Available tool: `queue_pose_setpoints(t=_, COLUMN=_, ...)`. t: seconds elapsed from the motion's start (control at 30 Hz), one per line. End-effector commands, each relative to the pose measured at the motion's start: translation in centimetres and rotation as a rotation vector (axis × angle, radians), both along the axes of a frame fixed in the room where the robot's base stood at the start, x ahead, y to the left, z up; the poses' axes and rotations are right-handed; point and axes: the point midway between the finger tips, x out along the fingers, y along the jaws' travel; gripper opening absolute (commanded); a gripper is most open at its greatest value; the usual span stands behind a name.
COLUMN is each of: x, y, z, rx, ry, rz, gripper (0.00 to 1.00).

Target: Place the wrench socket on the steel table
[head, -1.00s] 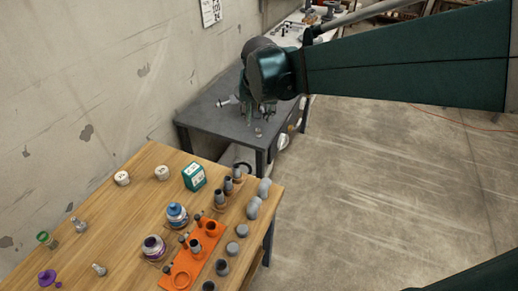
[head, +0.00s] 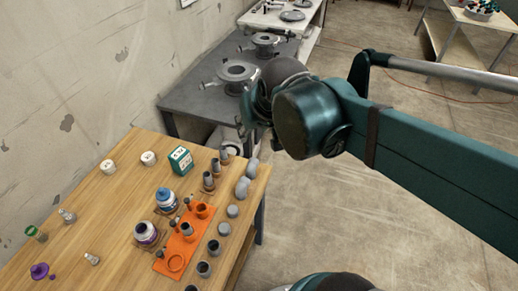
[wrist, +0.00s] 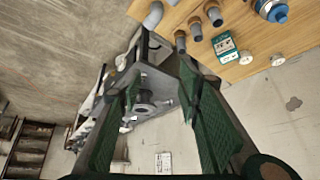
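The steel table (head: 190,103) is the dark grey one behind the wooden table. Two grey flanged fittings stand on it, a nearer one (head: 238,76) and a farther one (head: 265,40). The nearer part of my gripper (head: 246,115) is in front of the steel table's right front corner in the head view, partly hidden by my wrist. In the wrist view my gripper (wrist: 160,84) has its green fingers apart with nothing held between them; a flanged fitting (wrist: 145,109) shows beyond. I cannot pick out the wrench socket for sure; the arm hides part of the steel table.
The wooden table (head: 110,215) carries an orange tray (head: 176,263), several grey pipe pieces, jars (head: 166,200), a green-white box (head: 181,159) and white caps (head: 148,158). A white table (head: 305,30) stands behind.

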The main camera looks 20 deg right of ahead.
Motion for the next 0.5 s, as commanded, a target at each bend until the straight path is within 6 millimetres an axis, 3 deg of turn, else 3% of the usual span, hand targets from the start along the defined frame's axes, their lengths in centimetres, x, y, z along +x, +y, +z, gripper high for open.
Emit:
queue_pose_setpoints(t=0.2, x=-3.6, y=0.7, z=-1.1, rx=-0.017, ry=-0.026, rz=0.063, gripper=0.35)
queue_pose_setpoints(t=0.5, x=-6.3, y=1.3, z=-2.2, rx=-0.032, ry=-0.052, rz=0.119, gripper=0.35)
